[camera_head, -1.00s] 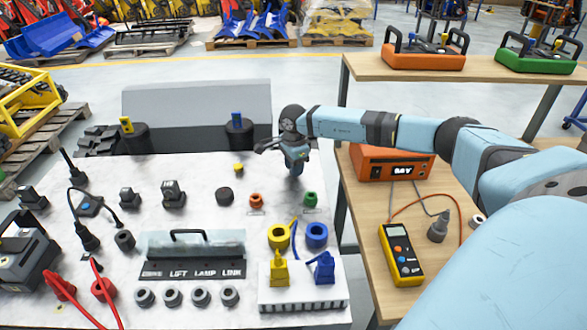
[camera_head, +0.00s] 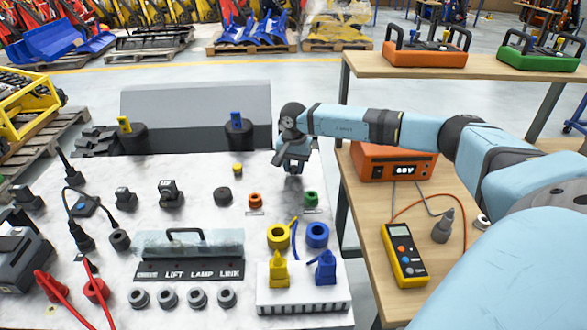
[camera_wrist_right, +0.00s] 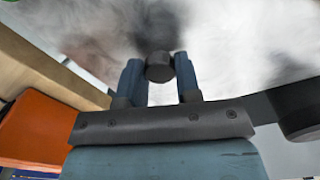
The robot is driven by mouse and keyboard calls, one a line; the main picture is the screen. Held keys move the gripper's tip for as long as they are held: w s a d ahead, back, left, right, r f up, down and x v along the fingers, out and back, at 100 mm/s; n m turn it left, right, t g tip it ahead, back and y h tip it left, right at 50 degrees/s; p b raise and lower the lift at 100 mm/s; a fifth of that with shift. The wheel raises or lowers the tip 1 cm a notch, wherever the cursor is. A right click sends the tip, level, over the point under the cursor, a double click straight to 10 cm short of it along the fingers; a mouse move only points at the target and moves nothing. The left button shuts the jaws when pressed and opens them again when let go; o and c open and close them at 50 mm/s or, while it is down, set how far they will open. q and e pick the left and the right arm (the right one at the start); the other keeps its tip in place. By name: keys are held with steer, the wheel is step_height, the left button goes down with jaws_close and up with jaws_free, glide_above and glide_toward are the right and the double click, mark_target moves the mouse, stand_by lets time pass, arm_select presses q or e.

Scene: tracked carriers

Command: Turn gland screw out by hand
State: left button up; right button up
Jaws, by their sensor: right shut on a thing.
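My right gripper (camera_head: 294,169) is at the far right part of the pale work table, pointing down. The right wrist view also shows it, with its two blue fingers on either side of a short dark grey round piece (camera_wrist_right: 159,67), which I take to be the gland screw. The fingers are shut on this piece, close to the pale surface; a dark shadow lies behind it. In the head view the gripper hides the screw and its seat. My left gripper is not in view.
The orange box (camera_head: 380,165) and a yellow meter (camera_head: 404,255) are on the wooden bench at right.

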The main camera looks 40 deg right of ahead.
steer(key=shift+f+n+b, duration=0.1)
steer(key=shift+n+b, duration=0.2)
steer(key=shift+n, duration=0.3)
steer(key=n, duration=0.3)
steer(key=shift+b, duration=0.4)
steer(key=n, duration=0.3)
steer(key=shift+b, duration=0.3)
steer(key=shift+n, duration=1.2)
steer(key=o, duration=0.8)
